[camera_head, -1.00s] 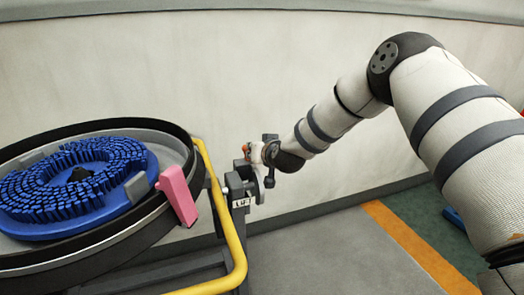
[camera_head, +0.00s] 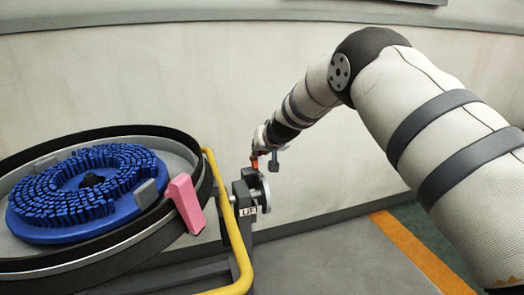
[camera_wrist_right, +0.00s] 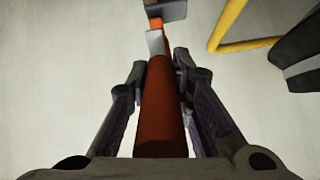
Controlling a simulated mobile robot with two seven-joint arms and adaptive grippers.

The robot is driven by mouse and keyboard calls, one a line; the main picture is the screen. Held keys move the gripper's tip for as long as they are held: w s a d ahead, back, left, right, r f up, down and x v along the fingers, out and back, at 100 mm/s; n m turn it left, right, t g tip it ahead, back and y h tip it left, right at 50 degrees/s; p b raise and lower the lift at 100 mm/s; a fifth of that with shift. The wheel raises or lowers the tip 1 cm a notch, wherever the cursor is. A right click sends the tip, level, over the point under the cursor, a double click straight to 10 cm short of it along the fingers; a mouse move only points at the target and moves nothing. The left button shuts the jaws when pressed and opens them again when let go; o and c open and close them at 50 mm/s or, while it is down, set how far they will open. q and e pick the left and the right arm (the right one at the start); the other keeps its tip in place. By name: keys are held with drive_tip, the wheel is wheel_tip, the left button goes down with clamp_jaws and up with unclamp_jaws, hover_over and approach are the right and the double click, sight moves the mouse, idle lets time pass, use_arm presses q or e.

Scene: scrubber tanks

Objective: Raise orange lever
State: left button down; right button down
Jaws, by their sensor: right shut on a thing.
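The orange lever (camera_head: 254,163) shows as a small orange piece above the dark lift bracket (camera_head: 247,196) at the right side of the tank. My right gripper (camera_head: 262,150) is at the lever, with the arm reaching in from the right. In the right wrist view the orange lever (camera_wrist_right: 161,105) runs lengthwise between the two fingers of my right gripper (camera_wrist_right: 160,75), which are shut on it. The lever's far end meets a grey block at the top of that view. My left gripper is not in view.
The round tank (camera_head: 205,185) holds a blue bristle brush (camera_head: 75,205), with a pink block (camera_head: 184,203) on its rim. A yellow rail (camera_head: 240,250) curves between tank and bracket. A pale wall stands close behind. Floor at the right is clear.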

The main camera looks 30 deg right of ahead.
drive_tip(key=c, duration=1.4)
unclamp_jaws()
drive_tip(key=shift+r, duration=0.15)
